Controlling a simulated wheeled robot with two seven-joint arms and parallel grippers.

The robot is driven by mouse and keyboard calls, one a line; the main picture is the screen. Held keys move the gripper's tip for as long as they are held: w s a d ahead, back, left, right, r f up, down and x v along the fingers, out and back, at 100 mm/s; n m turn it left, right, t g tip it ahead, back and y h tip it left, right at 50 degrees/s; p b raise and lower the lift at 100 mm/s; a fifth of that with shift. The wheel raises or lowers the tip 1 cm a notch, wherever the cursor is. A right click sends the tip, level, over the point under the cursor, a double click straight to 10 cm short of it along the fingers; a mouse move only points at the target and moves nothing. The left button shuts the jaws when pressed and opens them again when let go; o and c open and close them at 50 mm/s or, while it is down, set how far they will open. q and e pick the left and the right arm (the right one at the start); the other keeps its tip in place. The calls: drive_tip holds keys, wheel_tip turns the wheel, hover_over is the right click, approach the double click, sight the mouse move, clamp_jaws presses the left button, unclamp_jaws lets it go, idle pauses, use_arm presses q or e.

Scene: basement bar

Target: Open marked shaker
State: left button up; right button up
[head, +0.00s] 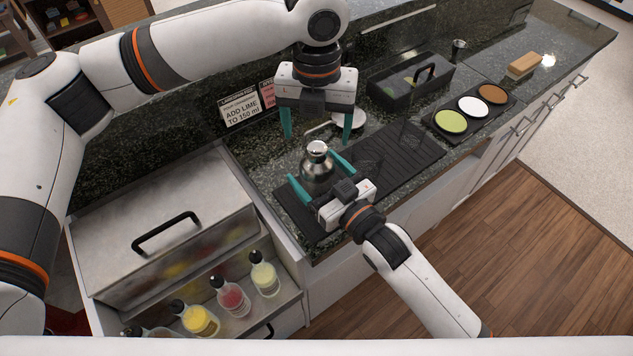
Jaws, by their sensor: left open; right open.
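The metal shaker (316,174) stands upright on a black ribbed bar mat, with its rounded top (317,150) on it. No mark on it can be made out. My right gripper (318,166) is open, low down, with its teal fingers on either side of the shaker; whether they touch it I cannot tell. My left gripper (315,138) is open and points down above and behind the shaker, its teal fingers apart and nothing between them.
The black bar mat (402,157) lies on the dark stone counter. Behind are a sign reading "ADD LIME TO 150 ml" (240,109), a dark caddy (410,84) and a jigger (458,50). A tray of three colored rounds (436,129) is right. Bottles (232,297) and a lidded metal bin (165,220) are front left.

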sight(316, 146)
use_arm(q)
drive_tip(key=shift+s+d, duration=0.1)
use_arm(e)
drive_tip(key=shift+w+a, duration=0.1)
drive_tip(key=shift+c, duration=0.9)
drive_tip(key=c, duration=1.2)
use_arm(q)
drive_tip(key=shift+o, duration=0.9)
use_arm(e)
drive_tip(key=shift+c, duration=0.4)
use_arm(q)
drive_tip(key=r+n, duration=0.1)
drive_tip(key=n, duration=0.1)
drive_tip(key=r+n, duration=0.1)
drive_tip(key=n, duration=0.1)
drive_tip(key=shift+n, duration=0.4)
wheel_tip(316, 146, up, 2)
drive_tip(key=n, duration=0.6)
drive_tip(key=shift+n, duration=0.3)
wheel_tip(316, 146, down, 12)
drive_tip(key=shift+r, duration=0.1)
